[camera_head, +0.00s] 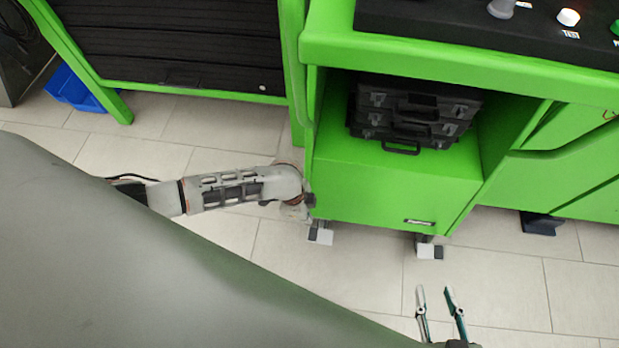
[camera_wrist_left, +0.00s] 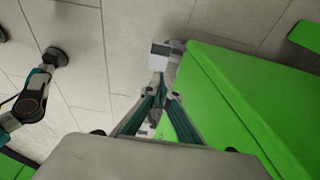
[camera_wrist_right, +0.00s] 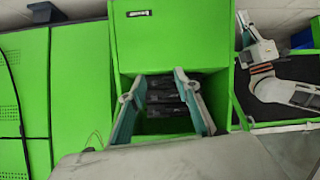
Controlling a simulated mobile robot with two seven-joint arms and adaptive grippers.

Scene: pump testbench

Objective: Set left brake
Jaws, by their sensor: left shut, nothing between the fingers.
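The left brake (camera_head: 320,233) is a grey and white pedal on a caster under the front left corner of the green cart (camera_head: 375,195). In the left wrist view the pedal (camera_wrist_left: 160,50) lies just beyond my left gripper (camera_wrist_left: 160,86). That gripper's fingertips are closed together, empty, and point at the pedal; whether they touch it I cannot tell. In the head view its fingers are mostly hidden beside the cart's corner. My right gripper (camera_head: 435,292) is open and empty over the floor in front of the cart; it also shows in the right wrist view (camera_wrist_right: 155,84).
A second brake pedal (camera_head: 430,250) is under the cart's right side. Black cases (camera_head: 410,115) lie on the cart's open shelf. A green-framed dark cabinet (camera_head: 180,45) and a blue bin (camera_head: 75,88) stand at back left. Tiled floor in front is clear.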

